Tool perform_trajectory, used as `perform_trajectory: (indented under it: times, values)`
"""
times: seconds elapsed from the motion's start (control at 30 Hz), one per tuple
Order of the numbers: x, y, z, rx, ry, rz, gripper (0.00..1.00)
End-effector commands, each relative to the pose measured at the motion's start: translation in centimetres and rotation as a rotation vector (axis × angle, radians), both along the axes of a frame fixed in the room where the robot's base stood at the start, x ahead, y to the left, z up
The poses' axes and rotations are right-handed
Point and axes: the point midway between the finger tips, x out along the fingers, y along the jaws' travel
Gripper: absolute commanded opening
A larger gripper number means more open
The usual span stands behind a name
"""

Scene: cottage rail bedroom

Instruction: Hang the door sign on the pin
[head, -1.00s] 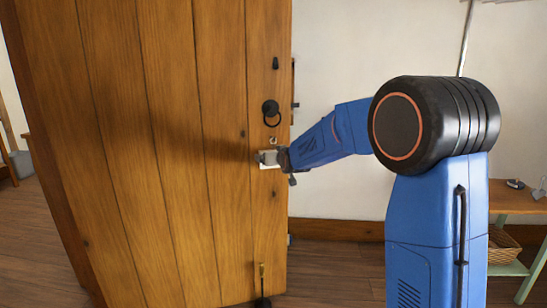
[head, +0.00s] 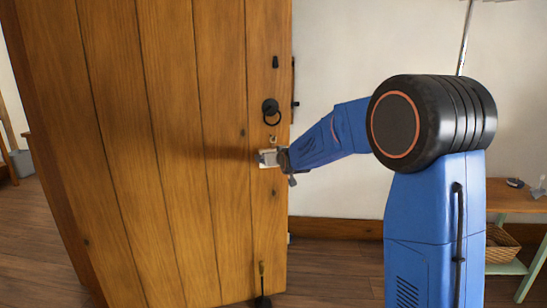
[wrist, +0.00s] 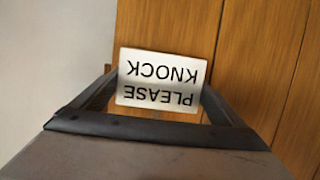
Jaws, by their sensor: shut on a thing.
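The door sign (wrist: 161,79) is a small white plate reading "PLEASE KNOCK", upside down in the wrist view. My gripper (wrist: 155,105) is shut on it, with a finger at each side. In the head view the sign (head: 267,158) is a pale patch at the wooden door (head: 150,130), partly hidden by my gripper (head: 280,159). A small brassy piece (head: 273,140) shows just above the sign. I cannot tell if it is the pin or the sign's loop, nor whether the sign touches the door.
A black ring knocker (head: 271,112) is on the door above the sign, with a small dark fitting (head: 275,62) higher up. A black-and-brass doorstop (head: 262,290) is at the door's foot. A side table (head: 515,197) with a basket (head: 502,243) stands at right.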

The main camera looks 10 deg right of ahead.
Motion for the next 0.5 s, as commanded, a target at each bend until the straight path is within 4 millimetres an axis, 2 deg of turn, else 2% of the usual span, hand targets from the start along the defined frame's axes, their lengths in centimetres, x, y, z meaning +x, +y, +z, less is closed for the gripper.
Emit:
perform_trajectory:
  times: [0.03, 0.5]
  values:
    - [-0.15, 0.00, -1.35, -0.002, 0.023, 0.000, 0.47]
    - [-0.13, 0.00, -0.79, -0.002, 0.022, 0.000, 0.46]
